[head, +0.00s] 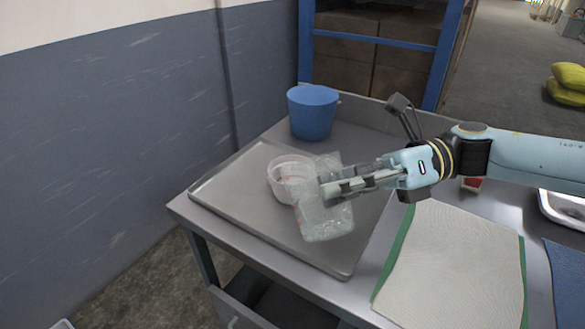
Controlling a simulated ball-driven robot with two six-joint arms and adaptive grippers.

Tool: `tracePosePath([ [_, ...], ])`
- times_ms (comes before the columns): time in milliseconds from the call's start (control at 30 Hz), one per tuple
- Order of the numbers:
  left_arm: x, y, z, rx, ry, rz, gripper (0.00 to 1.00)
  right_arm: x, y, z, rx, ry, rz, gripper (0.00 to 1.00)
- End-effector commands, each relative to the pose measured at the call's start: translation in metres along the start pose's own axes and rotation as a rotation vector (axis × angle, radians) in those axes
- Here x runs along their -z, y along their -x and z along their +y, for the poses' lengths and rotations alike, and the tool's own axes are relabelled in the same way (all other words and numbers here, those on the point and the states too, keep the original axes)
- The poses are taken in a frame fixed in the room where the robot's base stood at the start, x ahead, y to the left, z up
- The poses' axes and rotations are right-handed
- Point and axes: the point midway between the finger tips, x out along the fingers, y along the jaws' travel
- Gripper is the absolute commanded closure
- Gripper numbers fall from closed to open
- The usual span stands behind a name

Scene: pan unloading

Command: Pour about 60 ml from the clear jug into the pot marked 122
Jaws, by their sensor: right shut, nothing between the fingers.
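The clear jug (325,220) is a see-through vessel over the right part of the metal tray. A round translucent pot (289,170) with small reddish marks is on the tray just left of the jug; I cannot read the number 122 on it. My right gripper (328,190) reaches in from the right. Its fingers are shut and overlap the jug in the head view, with nothing gripped between them. The fingers cover part of the jug, and I cannot tell whether they touch it. I cannot make out a liquid level. My left gripper is out of view.
The metal tray (235,190) lies on a steel table. A blue bucket-like vessel (313,112) stands behind it. A pale cloth on a green mat (455,265) lies front right. A small red item (473,184) and a white tray (562,209) are farther right. A wall borders the left.

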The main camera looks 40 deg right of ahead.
Motion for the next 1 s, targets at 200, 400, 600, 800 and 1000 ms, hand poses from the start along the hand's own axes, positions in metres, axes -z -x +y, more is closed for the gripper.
tracePosePath([
  [200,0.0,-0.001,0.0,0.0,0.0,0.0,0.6,0.002,0.0,0.0,-0.001,0.01,-0.002,1.0],
  [400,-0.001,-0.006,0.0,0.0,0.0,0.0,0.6,0.017,0.0,0.0,-0.004,0.095,-0.018,1.0],
  [600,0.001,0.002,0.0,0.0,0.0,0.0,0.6,0.035,0.002,0.015,-0.009,0.265,-0.049,1.0],
  [800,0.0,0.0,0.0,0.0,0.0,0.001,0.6,0.055,0.003,0.022,-0.012,0.455,-0.085,1.0],
  [1000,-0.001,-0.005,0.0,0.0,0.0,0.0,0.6,0.069,0.004,0.025,-0.014,0.615,-0.115,1.0],
])
